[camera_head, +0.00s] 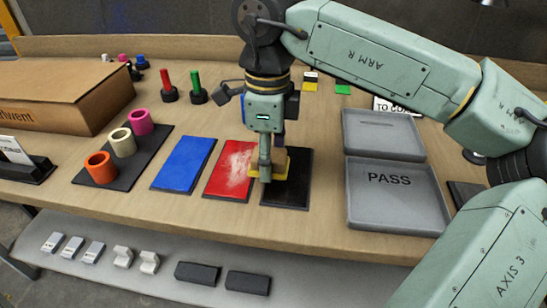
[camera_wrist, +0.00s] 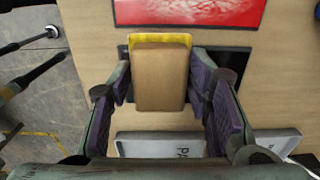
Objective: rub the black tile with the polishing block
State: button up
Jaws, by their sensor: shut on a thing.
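The black tile (camera_head: 299,185) lies on the bench, right of the red tile, which has a pale smeared patch. My gripper (camera_head: 268,172) points down over the left part of the black tile. It is shut on the polishing block, whose yellow part (camera_head: 282,163) shows beside the fingers. In the wrist view the block (camera_wrist: 160,80) has a tan face and a yellow far edge, and sits between both fingers. The block and gripper hide part of the black tile; a dark strip of it shows beside the block. I cannot tell whether block and tile touch.
The red tile (camera_head: 230,172) and blue tile (camera_head: 184,164) lie to the left. A grey PASS tray (camera_head: 398,215) stands to the right, with another grey tray (camera_head: 383,150) behind it. A dark rack (camera_head: 128,175) with coloured rings and a cardboard box (camera_head: 60,95) are further left.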

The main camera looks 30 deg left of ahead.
jog(key=shift+r+p, duration=1.4)
jog(key=shift+r, duration=0.95)
